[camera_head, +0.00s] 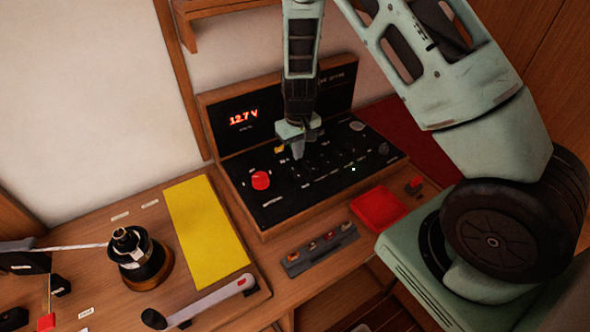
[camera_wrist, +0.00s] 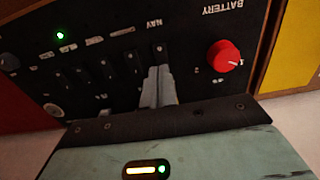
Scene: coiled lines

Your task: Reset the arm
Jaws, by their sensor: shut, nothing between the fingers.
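My gripper (camera_head: 297,150) is over the black control panel (camera_head: 285,195), near its row of switches. In the wrist view my gripper's fingers (camera_wrist: 158,72) are together with nothing between them, beside the "NAV" label. I cannot tell whether the fingertips touch the panel. My arm reaches in from the right and bends down over the panel. A red knob (camera_head: 261,180) stands on the panel to the left of my gripper; it also shows in the wrist view (camera_wrist: 223,56) under the "BATTERY" label. A green light (camera_wrist: 60,35) is lit on the panel.
A lit display (camera_head: 243,117) reads 12.7 V on the panel's upright back. A yellow mat (camera_head: 206,228), a black winch (camera_head: 138,257) and a pale handle (camera_head: 212,301) are to the left. A red tray (camera_head: 378,208) and a small switch strip (camera_head: 320,250) lie in front.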

